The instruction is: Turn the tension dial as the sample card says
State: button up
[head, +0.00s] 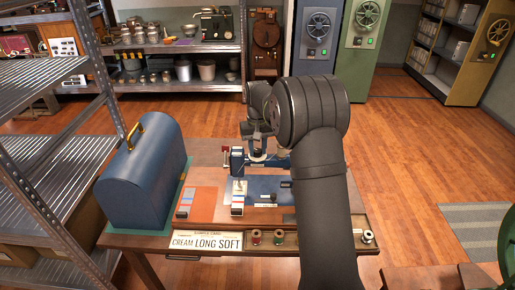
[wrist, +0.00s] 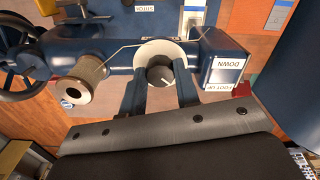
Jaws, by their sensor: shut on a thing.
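The blue sewing machine (head: 238,160) stands on the wooden table, partly hidden behind my arm in the head view. In the wrist view its tension dial (wrist: 160,71) is a dark round knob with a white pointer line, set in a pale ring. My gripper (wrist: 160,90) has one finger on each side of the dial and is shut on it. The sample card (head: 205,241) at the table's front edge reads "CREAM LONG SOFT".
A thread spool (wrist: 84,80) and a handwheel (wrist: 20,65) lie left of the dial. A block labelled "FOOT UP" and "DOWN" (wrist: 221,72) is close on the right. A blue domed case (head: 145,180) stands at the table's left. Small spools (head: 256,237) line the front.

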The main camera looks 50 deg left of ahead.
aim_at(258, 150)
jog(key=shift+n, duration=1.1)
jog(key=o, duration=1)
jog(key=shift+c, duration=0.2)
notch_tip(258, 150, up, 18)
jog(key=shift+f, duration=0.25)
